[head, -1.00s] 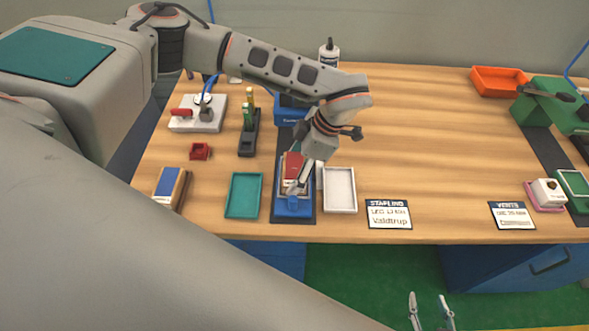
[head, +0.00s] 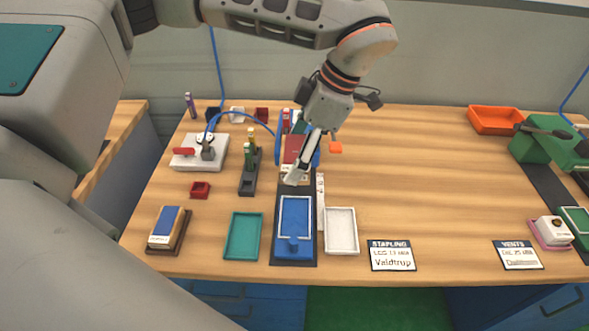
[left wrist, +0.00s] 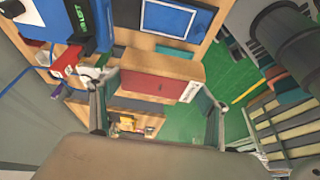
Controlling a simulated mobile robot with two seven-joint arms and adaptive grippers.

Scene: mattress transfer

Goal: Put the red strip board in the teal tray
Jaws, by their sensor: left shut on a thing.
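The red strip board (head: 293,148), with a tan edge and a white label, is in my left gripper (head: 297,178), above the dark mat behind the blue fixture. In the left wrist view the red strip board (left wrist: 150,85) lies between the two fingers (left wrist: 156,108), and the table is below it. My fingers partly hide it in the head view. The teal tray (head: 231,236) is empty on the table near the front edge, left of the blue fixture and in front of the held board. My right gripper is not in view.
The blue fixture (head: 295,214) is empty, with a white tray (head: 341,231) to its right. A blue-topped block (head: 166,222) lies left of the teal tray. A dark holder (head: 249,176) with upright items stands behind. The table's middle right is clear.

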